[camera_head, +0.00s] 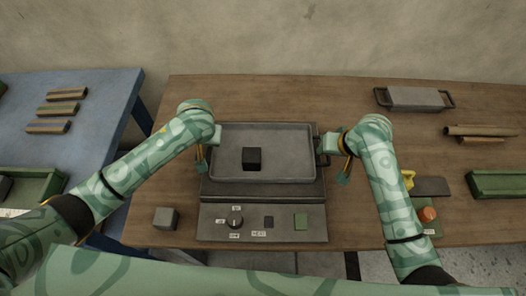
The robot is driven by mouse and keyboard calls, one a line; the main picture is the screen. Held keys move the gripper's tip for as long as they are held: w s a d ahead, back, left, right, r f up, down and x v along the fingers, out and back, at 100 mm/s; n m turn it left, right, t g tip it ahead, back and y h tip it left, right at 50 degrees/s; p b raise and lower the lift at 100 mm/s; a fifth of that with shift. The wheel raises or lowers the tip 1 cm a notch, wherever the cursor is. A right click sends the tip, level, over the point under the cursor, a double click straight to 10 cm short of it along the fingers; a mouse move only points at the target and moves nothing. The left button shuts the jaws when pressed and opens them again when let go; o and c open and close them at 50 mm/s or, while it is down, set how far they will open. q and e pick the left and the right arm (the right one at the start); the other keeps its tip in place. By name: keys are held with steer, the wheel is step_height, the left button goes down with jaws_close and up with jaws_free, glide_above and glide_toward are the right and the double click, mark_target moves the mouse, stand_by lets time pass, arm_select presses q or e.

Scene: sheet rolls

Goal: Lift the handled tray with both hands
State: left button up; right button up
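The handled tray (300,177) is a grey, shallow, rectangular tray at the middle of the wooden table. It lies level on a dark grey unit, with a small black block (252,158) inside, left of centre. Its right handle (323,159) is dark and partly visible; the left handle is hidden by my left gripper. My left gripper (208,152) is at the tray's left end, its fingers apart. My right gripper (336,161) is beside the right handle, its fingers also apart. I cannot tell whether either gripper touches a handle.
The grey unit's front panel (285,235) has a knob and a green square. A grey cube (166,218) stands left of it. A smaller handled tray (415,98) and brown rolls (482,131) lie at right. A blue table (95,120) stands at left.

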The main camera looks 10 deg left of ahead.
arm_select(q)
steer(key=shift+w+a+f, duration=0.15)
steer(key=shift+w+f, duration=0.05)
steer(key=shift+f, duration=0.2)
arm_select(e)
steer(key=shift+w+f, duration=0.2)
steer(key=shift+f, duration=0.2)
arm_select(q)
jaws_close()
arm_select(e)
jaws_close()
arm_select(q)
steer(key=shift+r, duration=0.1)
